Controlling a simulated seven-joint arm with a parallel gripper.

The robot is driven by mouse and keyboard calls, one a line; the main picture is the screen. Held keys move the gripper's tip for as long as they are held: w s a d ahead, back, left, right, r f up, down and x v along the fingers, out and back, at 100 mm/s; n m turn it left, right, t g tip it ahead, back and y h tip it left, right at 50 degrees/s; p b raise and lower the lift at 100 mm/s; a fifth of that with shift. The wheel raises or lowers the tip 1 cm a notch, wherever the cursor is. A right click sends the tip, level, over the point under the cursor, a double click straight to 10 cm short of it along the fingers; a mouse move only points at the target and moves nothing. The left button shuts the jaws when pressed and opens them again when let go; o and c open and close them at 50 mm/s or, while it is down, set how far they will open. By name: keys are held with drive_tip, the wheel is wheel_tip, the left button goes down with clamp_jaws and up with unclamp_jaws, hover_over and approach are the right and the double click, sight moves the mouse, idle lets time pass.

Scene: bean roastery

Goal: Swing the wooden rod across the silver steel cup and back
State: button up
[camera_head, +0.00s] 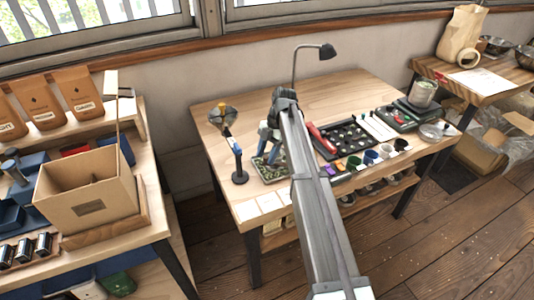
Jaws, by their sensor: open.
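My gripper (269,157) is open, pointing down above a dark tray with green contents (270,171) at the left of the middle table. I cannot tell whether anything lies between its fingers. No wooden rod is clear on this table, and my arm hides part of it. A thin tan upright stick (117,125) shows at the cardboard box on the left; I cannot tell if it is the rod. A row of small coloured cups (371,157) stands along the table's front edge, right of my arm. Which thing is the silver steel cup is unclear.
A metal funnel on a blue-and-black stand (238,165) stands just left of my gripper. A black tray (350,139), a red tool (320,136) and a scale with a jar (422,95) lie right of my arm. A lamp (327,51) rises behind. The table's back left is bare.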

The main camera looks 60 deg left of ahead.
drive_tip(key=v, duration=1.3)
drive_tip(key=shift+r, duration=0.4)
drive_tip(key=shift+w, duration=0.15)
